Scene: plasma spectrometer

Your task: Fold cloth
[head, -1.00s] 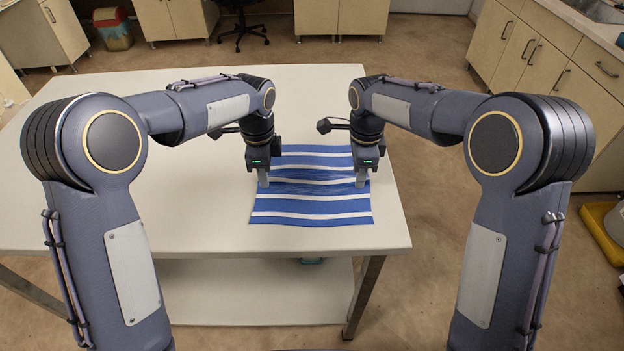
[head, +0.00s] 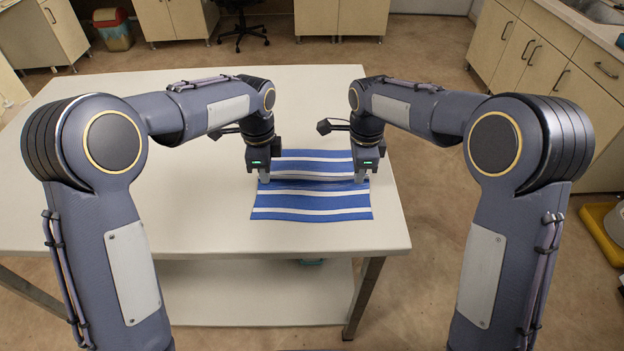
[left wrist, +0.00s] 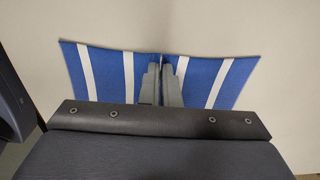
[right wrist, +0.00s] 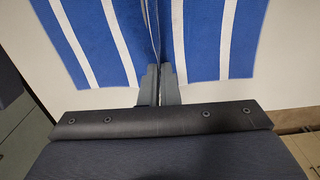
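The blue-and-white striped cloth (head: 312,205) lies on the white table with its middle pinched up into a ridge between my two grippers. My left gripper (head: 263,179) is shut on the ridge at the cloth's left edge. In the left wrist view the cloth (left wrist: 215,75) spreads to both sides of the closed fingers (left wrist: 162,68). My right gripper (head: 360,179) is shut on the ridge at the right edge. In the right wrist view the raised fold runs up from between its fingers (right wrist: 158,72). The pinched cloth itself is mostly hidden by the fingers.
The white table (head: 190,215) is bare to the left of the cloth. Its right edge (head: 400,205) is close to the cloth and my right gripper. Cabinets (head: 540,60) stand beyond, across open floor.

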